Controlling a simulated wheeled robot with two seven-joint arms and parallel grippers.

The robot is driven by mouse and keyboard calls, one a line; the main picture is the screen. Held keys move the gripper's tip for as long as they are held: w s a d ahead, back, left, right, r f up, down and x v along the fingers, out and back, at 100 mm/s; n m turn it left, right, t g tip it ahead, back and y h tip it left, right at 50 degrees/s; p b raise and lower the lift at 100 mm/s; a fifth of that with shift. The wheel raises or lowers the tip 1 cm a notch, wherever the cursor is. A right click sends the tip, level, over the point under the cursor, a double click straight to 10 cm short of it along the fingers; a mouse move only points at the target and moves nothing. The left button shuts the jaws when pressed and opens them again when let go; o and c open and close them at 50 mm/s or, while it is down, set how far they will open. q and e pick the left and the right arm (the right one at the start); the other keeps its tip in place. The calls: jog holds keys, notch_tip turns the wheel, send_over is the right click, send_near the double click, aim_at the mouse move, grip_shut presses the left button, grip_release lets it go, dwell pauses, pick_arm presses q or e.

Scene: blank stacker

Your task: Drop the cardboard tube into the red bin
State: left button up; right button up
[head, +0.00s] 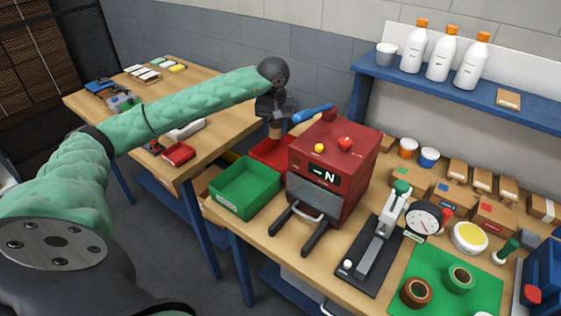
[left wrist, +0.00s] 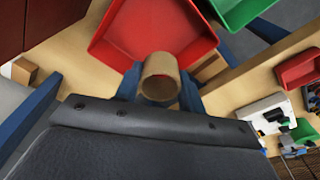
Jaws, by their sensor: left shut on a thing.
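My left gripper (head: 275,112) is shut on the cardboard tube (head: 275,130) and holds it upright above the red bin (head: 266,151). In the left wrist view the tube (left wrist: 160,78) is held between blue fingers (left wrist: 158,92), and its round open end faces the camera. The red bin (left wrist: 125,40) lies beyond it; the tube overlaps the bin's near edge in that view. The bin's inside looks empty where it shows. In the head view the red machine and the green bin hide part of the red bin. My right gripper does not show.
A green bin (head: 246,188) stands in front of the red bin. A gauge (head: 425,218) and a green mat (head: 440,285) are further right. A second table (head: 215,135) is at the left.

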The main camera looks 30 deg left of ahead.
pick_arm(q)
jog(key=shift+f, duration=0.5)
jog(key=o, duration=1)
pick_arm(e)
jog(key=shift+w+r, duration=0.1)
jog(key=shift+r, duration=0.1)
pick_arm(q)
jog(key=shift+o, duration=0.2)
jog(key=shift+r, duration=0.2)
notch_tip(320, 180, up, 7)
jog(key=b, duration=0.2)
jog(key=shift+s+d+r+b, duration=0.2)
jog(key=shift+s+b, duration=0.2)
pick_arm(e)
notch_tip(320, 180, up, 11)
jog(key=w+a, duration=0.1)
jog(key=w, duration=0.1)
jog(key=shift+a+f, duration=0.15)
